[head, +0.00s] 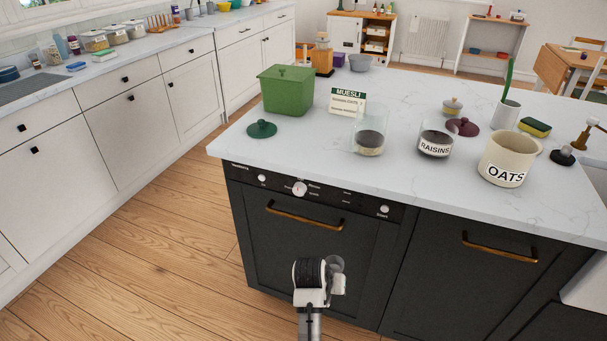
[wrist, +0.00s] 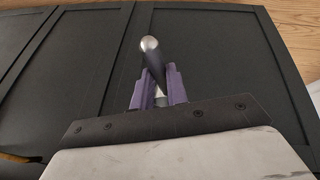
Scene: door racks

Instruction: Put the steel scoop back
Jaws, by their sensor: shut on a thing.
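My gripper (wrist: 157,78) shows in the wrist view with its two purple fingers closed on a shiny steel piece, the steel scoop (wrist: 151,52). Its rounded end points away beyond the fingertips, and its lower part is hidden between the fingers. In the head view my arm's end is low in front of the island's dark front; the fingers are hidden there. On the island stand an open cream OATS crock (head: 497,150), a RAISINS jar (head: 436,130), a glass jar with dark contents (head: 369,143) and a MUESLI card (head: 347,101).
The white island top (head: 310,150) has free room along its front left. A green bin (head: 287,92), green lid (head: 262,128), maroon lid (head: 463,127) and sponge (head: 535,127) lie on it. Brass handles (head: 304,218) stick out from the dark front. Wooden floor is clear at left.

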